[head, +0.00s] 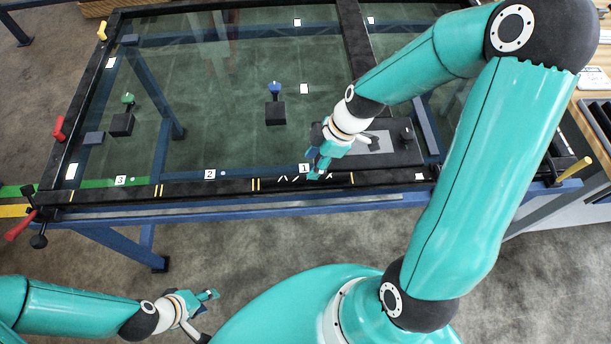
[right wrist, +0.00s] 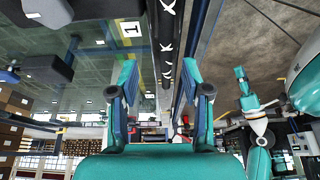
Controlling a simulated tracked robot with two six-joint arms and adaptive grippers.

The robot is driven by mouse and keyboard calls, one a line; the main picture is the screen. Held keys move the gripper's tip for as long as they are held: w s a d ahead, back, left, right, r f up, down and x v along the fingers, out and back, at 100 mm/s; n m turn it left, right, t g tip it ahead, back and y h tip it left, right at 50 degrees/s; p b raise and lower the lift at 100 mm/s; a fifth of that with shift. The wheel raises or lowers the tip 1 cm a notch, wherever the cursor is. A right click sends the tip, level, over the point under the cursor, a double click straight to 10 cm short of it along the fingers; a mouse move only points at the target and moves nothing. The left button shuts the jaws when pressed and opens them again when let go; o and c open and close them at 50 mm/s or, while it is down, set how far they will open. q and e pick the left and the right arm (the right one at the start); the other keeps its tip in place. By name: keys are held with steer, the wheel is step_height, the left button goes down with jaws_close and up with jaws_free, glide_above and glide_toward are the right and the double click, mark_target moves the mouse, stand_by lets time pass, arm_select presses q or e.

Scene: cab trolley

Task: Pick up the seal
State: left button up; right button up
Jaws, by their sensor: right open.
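I cannot tell for sure which thing is the seal. A black strip with slanted white marks (head: 335,179) runs along the near edge of the glass-topped trolley; the marks also show in the right wrist view (right wrist: 167,47). My right gripper (head: 317,166) is low over this edge beside label 1, open, with nothing seen between its fingers. In the right wrist view its two fingers (right wrist: 160,85) stand apart with the edge running up between them. Whether they touch anything is unclear. My left gripper (head: 207,315) is open and empty, in front of the trolley.
The glass pane (head: 200,135) carries a blue-knobbed block (head: 275,112) and a green-knobbed block (head: 122,122). A dark tray (head: 412,156) lies right of my right gripper. Red levers (head: 59,129) and a yellow handle (head: 573,168) stick out at the sides. Floor in front is clear.

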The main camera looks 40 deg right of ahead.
steer(key=x, duration=0.2)
steer(key=s+x, duration=0.1)
steer(key=x, duration=0.1)
steer(key=shift+a+f, duration=0.1)
steer(key=shift+f, duration=0.1)
steer(key=shift+w+a+f, duration=0.15)
steer(key=shift+w+f, duration=0.1)
steer(key=shift+f, duration=0.2)
jaws_close()
